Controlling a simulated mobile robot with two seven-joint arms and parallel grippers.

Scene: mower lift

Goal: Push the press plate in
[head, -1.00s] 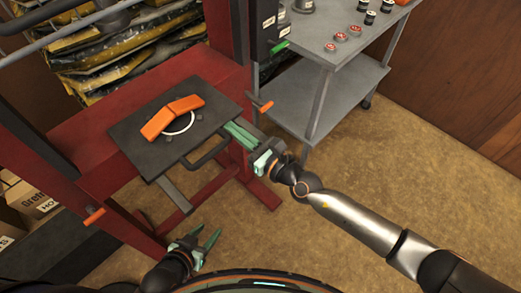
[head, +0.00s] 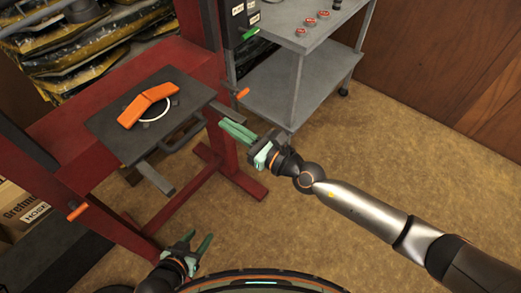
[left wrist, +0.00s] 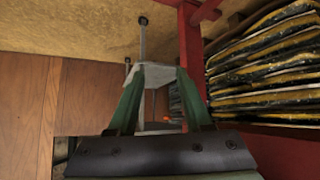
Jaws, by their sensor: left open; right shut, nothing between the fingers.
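The press plate (head: 112,143) is a dark flat plate in the red press frame, with its black front handle (head: 186,136) and grey rails showing at the front. A bent orange piece (head: 148,104) and a white ring (head: 169,108) lie on top of it. My right gripper (head: 231,125) is shut and empty, to the right of the handle and apart from it. My left gripper (head: 198,241) is open and empty, low in front of the frame. Its spread green fingers also show in the left wrist view (left wrist: 155,75), where the plate is not visible.
The red press frame (head: 215,45) has orange levers at its sides. A grey cart (head: 297,80) with small red-topped items stands at the right. Yellow-black bags (head: 70,60) are stacked behind, and boxes (head: 25,212) sit at the left. The floor at right is clear.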

